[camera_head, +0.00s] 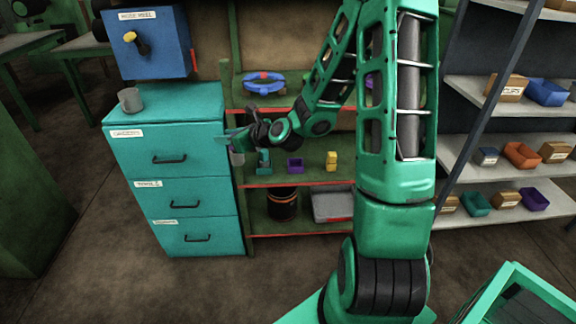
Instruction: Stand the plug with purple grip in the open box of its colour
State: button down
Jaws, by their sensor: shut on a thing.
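My gripper (234,139) is at the end of my green arm, in front of the left end of the shelf unit and beside the teal cabinet. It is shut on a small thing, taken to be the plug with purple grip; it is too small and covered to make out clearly. A small open purple box (295,165) stands on the middle shelf, to the right of and lower than my gripper in the picture. A teal piece (263,168) and a yellow piece (331,161) stand on either side of the box.
The teal drawer cabinet (180,199) bears a grey cup (130,100). A dark can (283,204) and grey tray (335,207) are below. A right rack holds several bins, one purple (535,200).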

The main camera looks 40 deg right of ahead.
jog(key=shift+w, duration=0.25)
